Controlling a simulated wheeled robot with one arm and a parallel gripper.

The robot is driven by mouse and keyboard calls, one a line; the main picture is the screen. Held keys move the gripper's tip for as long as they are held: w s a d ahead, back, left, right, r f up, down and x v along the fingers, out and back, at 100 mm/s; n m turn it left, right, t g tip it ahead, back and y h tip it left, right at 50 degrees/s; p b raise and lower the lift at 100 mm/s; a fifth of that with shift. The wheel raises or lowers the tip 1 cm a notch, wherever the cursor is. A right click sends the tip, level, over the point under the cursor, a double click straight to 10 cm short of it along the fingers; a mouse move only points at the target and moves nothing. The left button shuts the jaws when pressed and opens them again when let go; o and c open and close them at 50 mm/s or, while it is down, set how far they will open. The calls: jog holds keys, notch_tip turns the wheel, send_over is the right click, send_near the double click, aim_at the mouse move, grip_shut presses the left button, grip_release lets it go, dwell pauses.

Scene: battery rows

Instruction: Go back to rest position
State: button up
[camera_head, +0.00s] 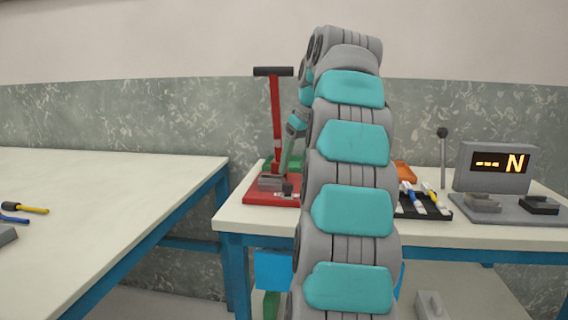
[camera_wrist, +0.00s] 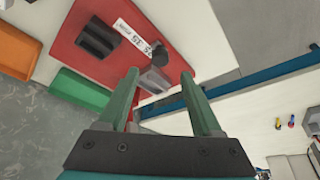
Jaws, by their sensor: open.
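My gripper (camera_wrist: 160,76) shows in the wrist view as two green fingers standing apart, with nothing held. Past the fingertips lies the red base (camera_wrist: 85,40) with a dark grey block, a white printed strip and a smaller grey block. In the head view my arm rises through the middle and hides much of the right table. The gripper end is partly hidden beside the arm, near the red lever press (camera_head: 276,120). I cannot tell the exact gap between fingers and press.
The right table (camera_head: 260,229) also bears a black tray (camera_head: 437,214) with several coloured items, an orange bin (camera_head: 405,172) and a grey force gauge (camera_head: 487,179) reading "--- N". A left table (camera_head: 90,200) holds screwdrivers (camera_head: 30,209). Floor shows between the tables.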

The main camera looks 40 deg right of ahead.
jog(key=s+a+f+g+y, duration=0.15)
jog(key=a+f, duration=0.25)
jog(key=a, duration=0.4)
jog(key=s+a+f+g, duration=0.1)
jog(key=s+a+f, duration=0.2)
jog(key=a+f, duration=0.35)
jog(key=s+a+f+g, duration=0.1)
jog(key=s+a+f, duration=0.1)
jog(key=a, duration=0.8)
jog(key=s+a+f+g, duration=0.1)
jog(key=s+a+f, duration=0.2)
jog(key=s+f, duration=0.2)
jog(key=s+a+f+g, duration=0.1)
jog(key=s+a+f, duration=0.2)
jog(key=s+f, duration=0.3)
jog(key=s+a+f+n+g+h, duration=0.1)
jog(key=s+a+f, duration=0.3)
jog(key=s, duration=0.7)
notch_tip(320, 180, down, 2)
jog(key=shift+s+f, duration=0.2)
jog(key=shift+s, duration=0.05)
